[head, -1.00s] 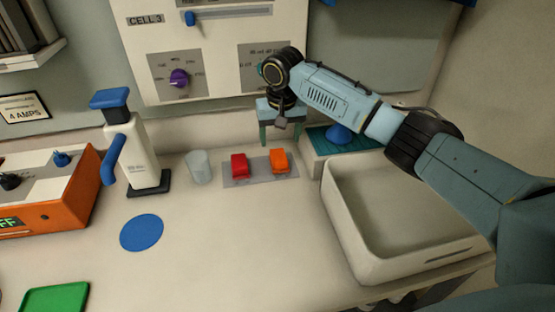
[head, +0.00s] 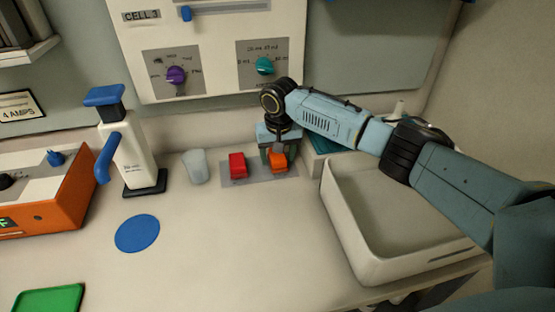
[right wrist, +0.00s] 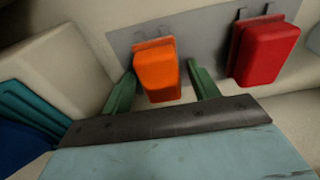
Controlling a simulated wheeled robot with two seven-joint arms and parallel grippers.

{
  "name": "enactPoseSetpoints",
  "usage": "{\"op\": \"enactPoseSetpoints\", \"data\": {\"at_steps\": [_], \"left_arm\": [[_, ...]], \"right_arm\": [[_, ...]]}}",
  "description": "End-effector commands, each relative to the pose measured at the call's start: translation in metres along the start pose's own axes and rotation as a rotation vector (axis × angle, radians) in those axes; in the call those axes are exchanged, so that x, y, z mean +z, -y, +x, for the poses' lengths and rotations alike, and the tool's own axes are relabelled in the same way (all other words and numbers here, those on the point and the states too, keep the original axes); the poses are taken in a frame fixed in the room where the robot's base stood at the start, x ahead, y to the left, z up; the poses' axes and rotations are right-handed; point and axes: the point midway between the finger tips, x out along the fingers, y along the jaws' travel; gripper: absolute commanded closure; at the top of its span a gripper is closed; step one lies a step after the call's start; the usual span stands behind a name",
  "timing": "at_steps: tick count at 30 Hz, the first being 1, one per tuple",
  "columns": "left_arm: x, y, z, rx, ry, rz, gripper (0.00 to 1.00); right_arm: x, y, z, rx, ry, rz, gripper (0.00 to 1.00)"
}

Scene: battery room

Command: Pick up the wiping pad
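No object is plainly marked as the wiping pad. A teal ribbed piece (head: 325,141) sits at the back right, mostly behind my right arm. In the right wrist view this teal ribbed piece (right wrist: 28,108) has a blue part (right wrist: 20,138) beside it at the lower left. My right gripper (head: 278,155) is open at an orange block (head: 279,163). In the right wrist view its green fingers (right wrist: 162,84) stand on either side of the orange block (right wrist: 157,73), with a gap at the right finger. My left gripper is out of view.
A red block (head: 237,165) is left of the orange one on a grey plate (head: 258,180). A white bin (head: 350,232) stands right.

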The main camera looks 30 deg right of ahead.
Motion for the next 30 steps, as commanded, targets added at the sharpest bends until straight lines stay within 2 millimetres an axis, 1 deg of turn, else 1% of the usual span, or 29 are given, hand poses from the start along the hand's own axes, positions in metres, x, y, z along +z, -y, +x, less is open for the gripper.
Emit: {"op": "enactPoseSetpoints", "data": {"at_steps": [1, 6, 9, 16, 20, 23, 26, 30], "left_arm": [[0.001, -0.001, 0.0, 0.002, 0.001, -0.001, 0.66], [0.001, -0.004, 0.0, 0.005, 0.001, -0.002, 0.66], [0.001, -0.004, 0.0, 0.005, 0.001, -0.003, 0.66], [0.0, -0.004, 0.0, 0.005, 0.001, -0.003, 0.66], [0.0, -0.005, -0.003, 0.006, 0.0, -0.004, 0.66], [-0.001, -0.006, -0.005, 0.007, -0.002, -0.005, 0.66], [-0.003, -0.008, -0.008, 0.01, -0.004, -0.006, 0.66], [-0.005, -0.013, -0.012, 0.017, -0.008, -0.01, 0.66]], "right_arm": [[0.0, 0.0, 0.0, 0.0, 0.0, 0.0, 0.47], [0.0, 0.0, 0.0, 0.0, 0.0, 0.0, 0.69], [0.0, 0.0, -0.001, 0.0, -0.001, 0.0, 0.8], [0.0, 0.001, -0.001, -0.001, -0.001, 0.0, 0.8], [0.001, 0.003, -0.006, -0.002, -0.002, -0.001, 0.8], [0.0, 0.004, -0.016, -0.002, -0.002, -0.001, 0.8], [-0.002, 0.004, -0.03, -0.002, -0.002, -0.001, 0.8], [-0.005, 0.004, -0.054, -0.003, -0.003, -0.001, 0.8]]}}
